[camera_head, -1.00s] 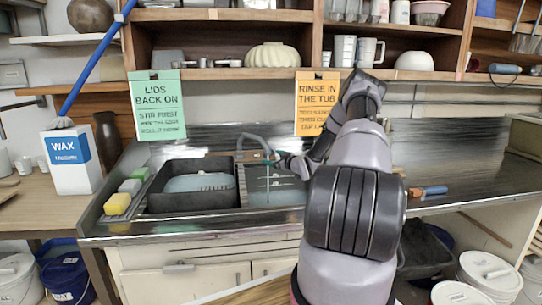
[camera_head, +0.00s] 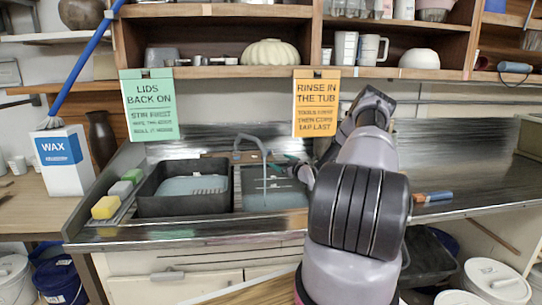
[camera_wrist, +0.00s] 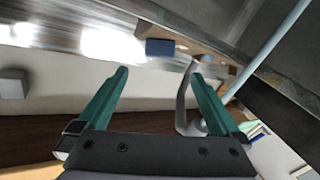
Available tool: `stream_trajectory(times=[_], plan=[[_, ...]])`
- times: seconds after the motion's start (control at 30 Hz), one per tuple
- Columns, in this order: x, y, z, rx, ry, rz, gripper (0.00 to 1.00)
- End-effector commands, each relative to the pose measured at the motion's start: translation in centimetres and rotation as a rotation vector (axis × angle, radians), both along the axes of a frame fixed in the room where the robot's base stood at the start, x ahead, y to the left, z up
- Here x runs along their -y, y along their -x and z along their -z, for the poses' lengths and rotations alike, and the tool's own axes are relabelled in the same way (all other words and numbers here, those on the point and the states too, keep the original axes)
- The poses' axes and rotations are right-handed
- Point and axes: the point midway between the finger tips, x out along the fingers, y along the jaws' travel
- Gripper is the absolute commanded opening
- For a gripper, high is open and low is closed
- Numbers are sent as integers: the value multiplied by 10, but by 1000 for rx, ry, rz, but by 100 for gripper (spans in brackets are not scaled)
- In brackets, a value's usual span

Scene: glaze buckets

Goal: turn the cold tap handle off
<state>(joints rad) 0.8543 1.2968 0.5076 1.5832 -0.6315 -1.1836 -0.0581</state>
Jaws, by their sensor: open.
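The tap's grey curved spout (camera_head: 252,140) rises behind the right basin, with a thin vertical line, perhaps water, below it. My gripper (camera_head: 284,164) is just right of the spout, small and partly hidden by my arm. In the wrist view my gripper (camera_wrist: 160,74) is open, its two green fingers apart with nothing held. A grey curved piece (camera_wrist: 184,108) shows beside the inner side of the right finger; I cannot tell if it is the spout or a handle. A small blue block (camera_wrist: 160,47) lies beyond the fingertips; I cannot tell if it is the cold handle.
A dark tub (camera_head: 160,203) holding greyish water stands in the sink area, left of the right basin (camera_head: 275,198). Sponges (camera_head: 105,207) line the left edge. The steel counter (camera_head: 455,150) at right is mostly clear.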

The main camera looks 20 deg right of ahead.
Motion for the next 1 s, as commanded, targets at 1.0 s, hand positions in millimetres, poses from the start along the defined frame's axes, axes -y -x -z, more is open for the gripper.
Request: stream_trajectory(times=[1.0], plan=[[-20, -101, 0, 0, 0, 0, 92]])
